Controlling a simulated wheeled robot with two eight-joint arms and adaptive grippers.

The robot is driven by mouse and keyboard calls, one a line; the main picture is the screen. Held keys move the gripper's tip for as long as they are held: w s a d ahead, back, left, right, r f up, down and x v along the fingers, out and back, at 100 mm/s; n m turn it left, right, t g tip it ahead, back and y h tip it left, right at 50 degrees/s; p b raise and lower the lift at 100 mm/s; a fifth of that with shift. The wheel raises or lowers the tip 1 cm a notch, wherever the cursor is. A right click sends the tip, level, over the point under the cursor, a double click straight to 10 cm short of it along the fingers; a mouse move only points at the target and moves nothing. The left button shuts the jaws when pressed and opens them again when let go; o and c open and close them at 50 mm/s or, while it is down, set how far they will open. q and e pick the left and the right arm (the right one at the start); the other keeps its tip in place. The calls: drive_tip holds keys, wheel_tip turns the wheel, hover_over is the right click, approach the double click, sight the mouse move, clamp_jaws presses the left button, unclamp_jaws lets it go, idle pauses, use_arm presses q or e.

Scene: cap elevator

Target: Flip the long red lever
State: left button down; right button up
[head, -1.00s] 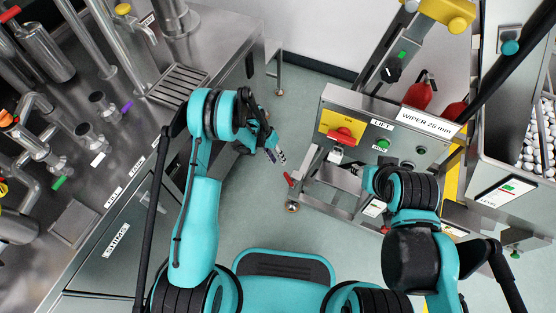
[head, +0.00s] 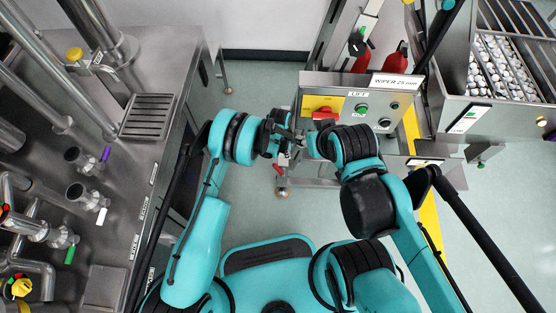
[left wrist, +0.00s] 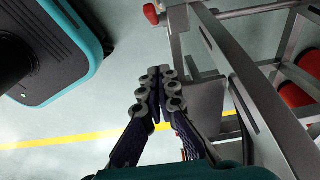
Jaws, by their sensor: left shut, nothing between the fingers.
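I cannot tell for certain which red part is the long red lever. A red handle (head: 325,113) sits on a yellow plate on the front of the lift cabinet. A small red pedal-like piece (head: 279,167) is low by the cabinet's caster; a red tip (left wrist: 151,13) shows in the left wrist view. My left gripper (head: 297,142) is in front of the cabinet's lower left, below the red handle in the picture. In the left wrist view its fingers (left wrist: 157,86) are together and empty. My right gripper is hidden behind its own arm.
The lift cabinet (head: 345,84) has a green button and dark knobs. A steel bench (head: 140,75) with pipes and valves stands on the left. A bin of caps (head: 500,65) is at the upper right. Clear floor (head: 250,90) lies between bench and cabinet.

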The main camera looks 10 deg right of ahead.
use_arm(q)
drive_tip(key=b, duration=0.3)
hover_over(281, 170)
drive_tip(key=s+d, duration=0.1)
drive_tip(key=d, duration=0.3)
wheel_tip(281, 170, down, 9)
drive_tip(key=a, duration=0.1)
drive_tip(key=a+f+b, duration=0.1)
drive_tip(key=a, duration=0.1)
drive_tip(key=shift+w+f+b, duration=0.3)
drive_tip(key=shift+w+b, duration=0.05)
drive_tip(key=shift+w, duration=0.05)
drive_tip(key=shift+w+a+f, duration=0.1)
drive_tip(key=shift+a, duration=0.35)
use_arm(e)
wheel_tip(281, 170, down, 5)
drive_tip(key=shift+f, duration=0.2)
